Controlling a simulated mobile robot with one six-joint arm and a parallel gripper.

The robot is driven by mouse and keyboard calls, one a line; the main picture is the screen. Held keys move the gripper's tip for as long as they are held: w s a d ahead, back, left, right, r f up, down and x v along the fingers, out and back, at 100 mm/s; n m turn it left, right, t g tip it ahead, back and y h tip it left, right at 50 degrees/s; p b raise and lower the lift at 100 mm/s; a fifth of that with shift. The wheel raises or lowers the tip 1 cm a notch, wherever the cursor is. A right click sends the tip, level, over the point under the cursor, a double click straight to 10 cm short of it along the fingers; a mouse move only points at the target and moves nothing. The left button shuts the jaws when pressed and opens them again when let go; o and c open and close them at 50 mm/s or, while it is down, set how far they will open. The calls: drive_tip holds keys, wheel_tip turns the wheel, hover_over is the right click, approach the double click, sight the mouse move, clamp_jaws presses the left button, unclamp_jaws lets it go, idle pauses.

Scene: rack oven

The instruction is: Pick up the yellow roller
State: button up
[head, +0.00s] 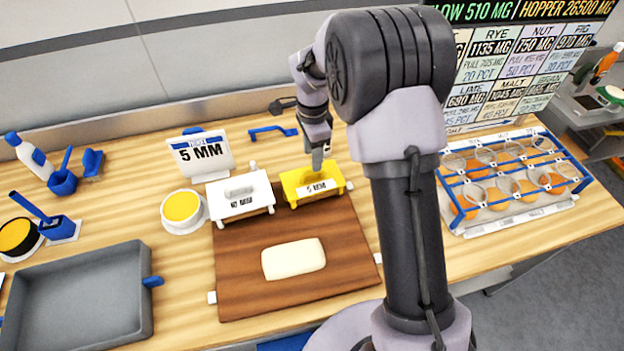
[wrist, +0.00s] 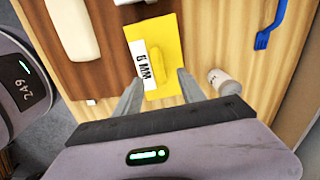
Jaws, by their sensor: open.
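The yellow roller (head: 303,194) sits at the back right corner of the brown board, with a raised yellow grip on top and a white millimetre label on its front. In the wrist view the yellow roller (wrist: 170,30) lies between and beyond my fingertips, its label reading what looks like 6 MM. My gripper (head: 317,158) is open and points down over the roller. In the wrist view my gripper (wrist: 161,77) has one finger on each side of the yellow grip, with nothing clamped. I cannot tell how far the tips are above the roller.
A white roller (head: 240,196) stands just left of the yellow one. A pale dough slab (head: 293,259) lies on the brown board (head: 245,295). A 5 MM sign (head: 201,153), a yellow-filled tub (head: 183,208) and a grey tray (head: 85,290) are left; a cup rack (head: 510,180) is right.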

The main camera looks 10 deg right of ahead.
sight(312, 180)
wheel_tip(312, 180, down, 6)
drive_tip(key=shift+s+f+b, duration=0.1)
drive_tip(key=shift+b, duration=0.65)
clamp_jaws()
